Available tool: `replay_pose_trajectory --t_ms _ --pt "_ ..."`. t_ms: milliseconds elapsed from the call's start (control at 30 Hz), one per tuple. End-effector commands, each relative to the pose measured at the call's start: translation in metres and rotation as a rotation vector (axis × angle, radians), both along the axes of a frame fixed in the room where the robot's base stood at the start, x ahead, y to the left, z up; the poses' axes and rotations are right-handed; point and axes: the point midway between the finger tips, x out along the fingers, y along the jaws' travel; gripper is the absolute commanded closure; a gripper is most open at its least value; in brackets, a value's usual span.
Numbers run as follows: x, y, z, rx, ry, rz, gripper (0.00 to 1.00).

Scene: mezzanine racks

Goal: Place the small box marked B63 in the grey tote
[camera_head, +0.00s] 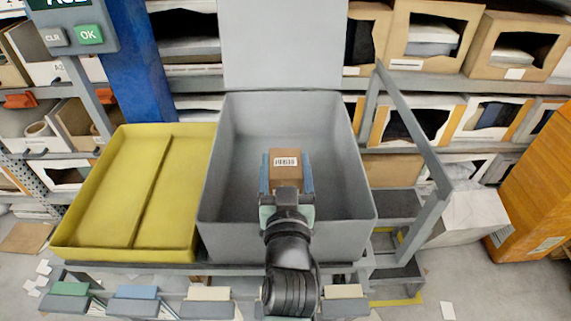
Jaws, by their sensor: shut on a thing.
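My gripper (286,172) is shut on a small brown box (287,177), with one finger on each side of it. A white label with dark marks shows on the box, too small for me to read for certain. The grey tote (286,240) is open, with its lid raised at the back. The held box is over the inside of the tote, in front of its centre. I cannot tell how high it is above the floor of the tote. My arm comes in over the front rim and hides part of it.
A shallow yellow tray (120,195) with a divider stands left of the tote, close against it. A blue post (140,65) and a keypad (75,30) are behind it. A grey handrail (415,130) and steps are at the right. Racks with cartons fill the back.

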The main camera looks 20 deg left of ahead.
Motion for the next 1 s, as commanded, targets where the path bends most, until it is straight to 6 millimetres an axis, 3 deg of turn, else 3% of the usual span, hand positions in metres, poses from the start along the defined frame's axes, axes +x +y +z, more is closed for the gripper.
replay_pose_trajectory --t_ms 333,367,467,767,933,1000 --pt "-0.001 0.000 -0.015 -0.003 0.016 0.001 0.92" --pt "-0.001 0.000 -0.017 -0.005 0.019 0.001 0.20" --pt "-0.001 0.000 -0.018 -0.005 0.021 0.001 0.02" --pt "-0.001 0.000 -0.016 -0.006 0.021 0.001 0.00" --pt "-0.001 0.000 0.000 -0.006 0.020 0.001 0.00" --pt "-0.013 -0.004 -0.006 -0.006 0.020 -0.001 0.00"
